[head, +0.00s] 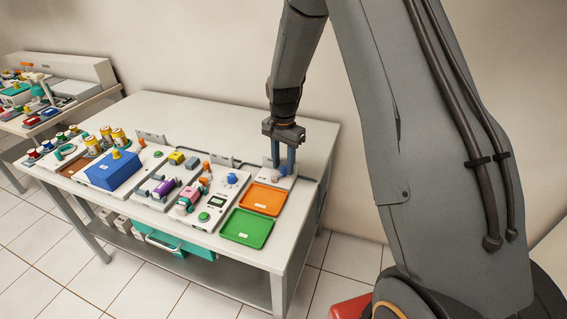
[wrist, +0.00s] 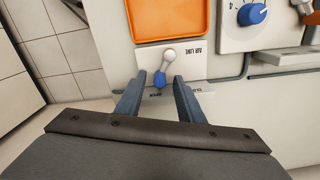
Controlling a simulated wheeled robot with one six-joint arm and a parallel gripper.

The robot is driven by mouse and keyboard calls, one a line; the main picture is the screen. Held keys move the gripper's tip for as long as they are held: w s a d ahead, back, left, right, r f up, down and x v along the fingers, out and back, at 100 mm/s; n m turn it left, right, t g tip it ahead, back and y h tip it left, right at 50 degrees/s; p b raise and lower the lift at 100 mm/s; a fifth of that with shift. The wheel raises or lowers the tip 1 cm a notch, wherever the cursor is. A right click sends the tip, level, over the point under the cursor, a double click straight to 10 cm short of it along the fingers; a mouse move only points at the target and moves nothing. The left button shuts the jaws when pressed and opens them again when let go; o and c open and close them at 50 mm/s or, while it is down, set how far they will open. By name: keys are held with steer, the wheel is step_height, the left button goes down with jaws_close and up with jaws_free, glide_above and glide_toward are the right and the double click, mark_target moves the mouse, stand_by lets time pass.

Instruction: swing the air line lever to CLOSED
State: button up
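The air line lever (wrist: 160,78) has a blue handle on a pale round pivot, mounted on a white plate (wrist: 195,66) marked "AIR LINE". In the wrist view the handle points down toward my gripper, slightly left of the pivot. My gripper (wrist: 157,82) is open, with one finger on each side of the blue handle and a visible gap to both. In the head view my gripper (head: 283,168) is over the table's right rear, and its fingers partly hide the lever (head: 285,172). The OPEN and CLOSED marks are partly hidden by the fingers and not clearly readable.
An orange tray (head: 262,199) and a green tray (head: 246,228) lie in front of the lever plate. A panel with a blue knob (head: 231,179) stands to the left. A grey pipe (wrist: 233,80) runs beside the plate. The table's right edge is close by.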

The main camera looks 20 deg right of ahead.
steer(key=shift+f, duration=0.3)
jaws_close()
steer(key=shift+w+n, duration=0.1)
steer(key=shift+n, duration=0.2)
steer(key=n, duration=0.1)
steer(key=w+n+b, duration=0.1)
steer(key=n, duration=0.1)
steer(key=shift+a, duration=0.35)
steer(key=shift+w+a+n, duration=0.15)
steer(key=shift+a+n, duration=0.1)
steer(key=shift+n, duration=0.65)
steer(key=shift+w+a+n, duration=0.15)
steer(key=shift+a+n, duration=0.05)
steer(key=shift+n, duration=0.7)
